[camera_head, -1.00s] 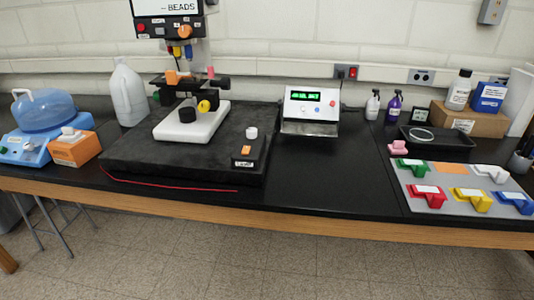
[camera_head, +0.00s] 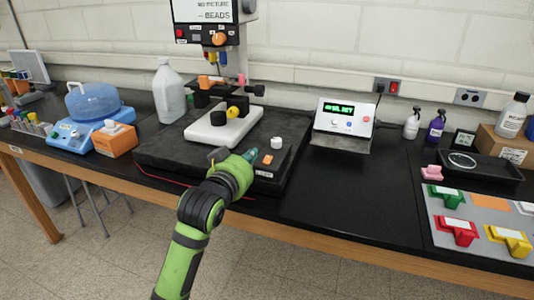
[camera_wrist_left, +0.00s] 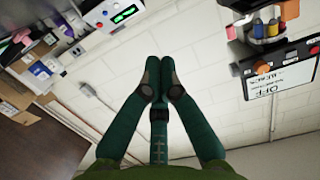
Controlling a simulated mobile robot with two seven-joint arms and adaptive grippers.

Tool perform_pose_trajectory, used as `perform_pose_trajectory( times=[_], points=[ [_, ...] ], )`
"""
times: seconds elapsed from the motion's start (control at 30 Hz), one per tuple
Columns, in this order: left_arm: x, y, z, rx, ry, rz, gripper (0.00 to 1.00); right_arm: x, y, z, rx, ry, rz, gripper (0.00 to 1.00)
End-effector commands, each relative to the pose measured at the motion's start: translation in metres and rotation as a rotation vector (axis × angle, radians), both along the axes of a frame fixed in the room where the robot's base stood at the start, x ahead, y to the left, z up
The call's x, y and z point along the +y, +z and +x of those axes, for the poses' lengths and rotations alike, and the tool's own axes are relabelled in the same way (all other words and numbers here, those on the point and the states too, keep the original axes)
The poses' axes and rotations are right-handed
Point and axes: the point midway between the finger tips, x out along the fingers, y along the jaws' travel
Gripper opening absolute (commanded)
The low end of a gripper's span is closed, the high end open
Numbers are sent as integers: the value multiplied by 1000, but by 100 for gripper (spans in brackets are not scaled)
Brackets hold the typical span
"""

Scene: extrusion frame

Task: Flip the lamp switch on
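A small black control box (camera_head: 277,165) stands at the right end of the black slab. It carries a small orange switch (camera_head: 267,159), a white knob (camera_head: 276,143) and a label too small to read. I cannot tell the switch's position. My left gripper (camera_head: 251,155) is just left of the box, its teal fingers pointing towards it; contact cannot be told. In the left wrist view its fingertips (camera_wrist_left: 159,82) are together with nothing between them. That view shows the wall and devices, not the switch. My right gripper is not in view.
The black slab (camera_head: 165,153) bears a white-based stand (camera_head: 208,133) under a tall machine head (camera_head: 212,35). A grey device with a green display (camera_head: 344,118) is to the right. An orange box (camera_head: 115,140) is to the left. The bench front between slab and coloured blocks is clear.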

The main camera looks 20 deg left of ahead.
Motion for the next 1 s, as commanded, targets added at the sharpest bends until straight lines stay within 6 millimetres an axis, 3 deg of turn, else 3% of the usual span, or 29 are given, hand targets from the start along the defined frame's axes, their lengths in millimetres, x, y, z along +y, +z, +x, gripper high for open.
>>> perform_pose_trajectory(
  times=[0.37, 0.97, 1.0],
  points=[
    [0, -2, 8, 3, 0, 0, 0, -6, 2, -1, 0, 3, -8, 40],
    [-4, -12, 101, 4, 0, 1, 0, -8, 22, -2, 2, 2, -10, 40],
    [-4, -22, 101, 9, -1, 1, 0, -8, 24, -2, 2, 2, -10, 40]
  ],
)
